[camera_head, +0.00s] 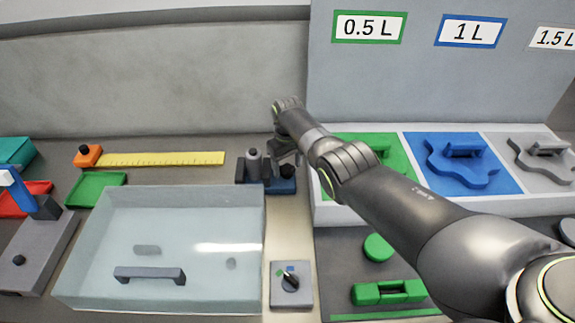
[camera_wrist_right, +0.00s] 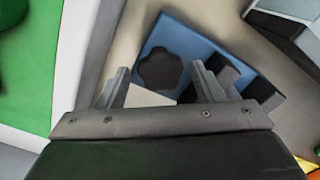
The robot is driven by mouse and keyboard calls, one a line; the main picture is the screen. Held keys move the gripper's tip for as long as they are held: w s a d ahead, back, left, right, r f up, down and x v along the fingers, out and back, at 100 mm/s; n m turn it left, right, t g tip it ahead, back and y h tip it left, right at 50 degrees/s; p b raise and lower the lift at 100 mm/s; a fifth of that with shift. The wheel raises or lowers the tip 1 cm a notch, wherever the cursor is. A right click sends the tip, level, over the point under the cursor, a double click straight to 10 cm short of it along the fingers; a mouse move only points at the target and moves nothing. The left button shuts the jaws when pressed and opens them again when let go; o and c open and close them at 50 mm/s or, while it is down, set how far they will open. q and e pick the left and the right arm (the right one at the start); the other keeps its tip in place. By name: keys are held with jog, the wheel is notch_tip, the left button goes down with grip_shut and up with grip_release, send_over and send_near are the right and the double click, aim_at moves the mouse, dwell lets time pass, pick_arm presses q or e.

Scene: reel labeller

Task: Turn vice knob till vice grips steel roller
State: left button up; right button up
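The vice has a blue base (camera_head: 282,187) with dark jaws and stands at the back middle of the bench. Its black lobed knob (camera_head: 287,171) is on the right side; in the right wrist view the knob (camera_wrist_right: 160,70) lies ahead of my fingertips. The steel roller (camera_head: 253,162) appears as a grey upright cylinder at the jaws; whether they touch it I cannot tell. My right gripper (camera_wrist_right: 163,78) is open and empty, its fingers spread either side of the knob's line. It hangs above the knob; contact is not visible. My left gripper is out of view.
A clear lidded box (camera_head: 165,210) stands in front-left of the vice. A yellow ruler (camera_head: 160,159) lies behind it. A small grey switch plate (camera_head: 291,286) is in front. Green, blue and grey bays (camera_head: 462,165) are at right, beneath my right arm.

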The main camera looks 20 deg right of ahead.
aim_at(287, 168)
jog(key=shift+o, duration=0.2)
jog(key=shift+r, duration=0.25)
notch_tip(287, 168, up, 5)
jog(key=shift+r+p, duration=0.15)
jog(key=shift+p, duration=0.6)
pick_arm(q)
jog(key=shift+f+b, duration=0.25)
jog(key=shift+b, duration=0.75)
pick_arm(e)
notch_tip(287, 168, up, 12)
jog(key=shift+f, duration=0.25)
